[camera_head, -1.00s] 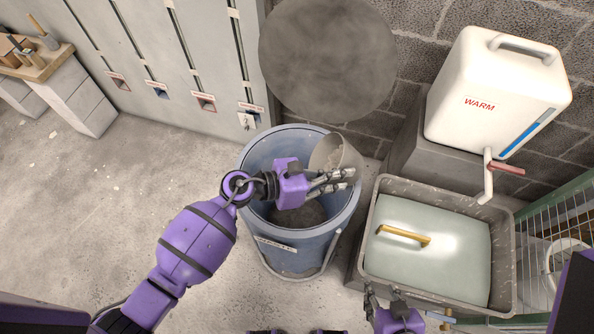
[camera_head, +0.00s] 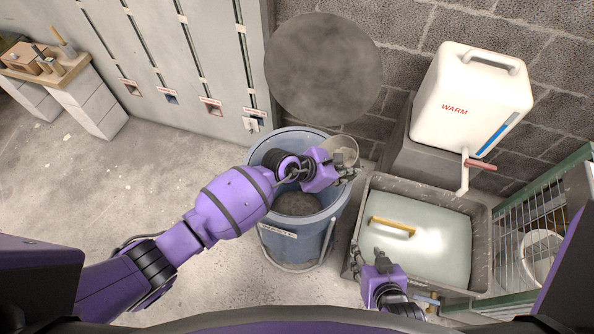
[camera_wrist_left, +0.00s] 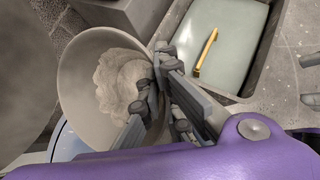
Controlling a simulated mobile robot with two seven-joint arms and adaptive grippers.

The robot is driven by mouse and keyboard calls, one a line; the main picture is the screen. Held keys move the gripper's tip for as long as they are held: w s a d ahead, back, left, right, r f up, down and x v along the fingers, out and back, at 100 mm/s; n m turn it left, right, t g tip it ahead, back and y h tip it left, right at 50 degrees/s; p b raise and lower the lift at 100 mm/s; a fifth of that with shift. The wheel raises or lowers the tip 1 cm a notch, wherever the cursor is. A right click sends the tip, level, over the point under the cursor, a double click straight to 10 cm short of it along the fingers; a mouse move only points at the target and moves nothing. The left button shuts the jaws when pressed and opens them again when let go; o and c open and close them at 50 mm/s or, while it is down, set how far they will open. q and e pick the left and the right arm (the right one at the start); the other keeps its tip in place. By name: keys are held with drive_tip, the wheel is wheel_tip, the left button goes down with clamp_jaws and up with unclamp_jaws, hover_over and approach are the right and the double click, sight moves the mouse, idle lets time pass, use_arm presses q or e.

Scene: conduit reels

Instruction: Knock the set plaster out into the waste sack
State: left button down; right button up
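A pale mixing bowl (camera_head: 342,147) is tilted over the far right rim of the blue waste sack (camera_head: 330,212). My left gripper (camera_head: 346,172) is shut on the bowl's rim. In the left wrist view, the bowl (camera_wrist_left: 80,75) opens toward the camera, and a beige plaster lump (camera_wrist_left: 122,80) lies inside against the gripper's side. The left gripper's fingers (camera_wrist_left: 160,90) cover part of the lump. Dark grey matter shows at the bottom of the sack. My right gripper (camera_head: 368,257) appears open and empty, over the near left edge of the grey trough.
The grey trough (camera_head: 481,222) has a pale lid (camera_head: 440,245) with a yellow handle. A white container marked WARM (camera_head: 470,95) stands behind it, its tap reaching over the trough. A wire cage is at right.

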use_arm(q)
drive_tip(key=shift+s+d+f+m+y, duration=0.1)
drive_tip(key=shift+d+f+m+y, duration=0.1)
drive_tip(key=shift+d+y, duration=0.7)
drive_tip(key=shift+w+d+f+m+y, duration=0.1)
drive_tip(key=shift+d+f+m+y, duration=0.1)
drive_tip(key=shift+d+y, duration=0.7)
drive_tip(key=shift+s+d+f+m+y, duration=0.1)
drive_tip(key=shift+d+f+m+y, duration=0.1)
drive_tip(key=shift+d+y, duration=0.7)
drive_tip(key=shift+a+r, duration=0.15)
drive_tip(key=shift+a, duration=0.1)
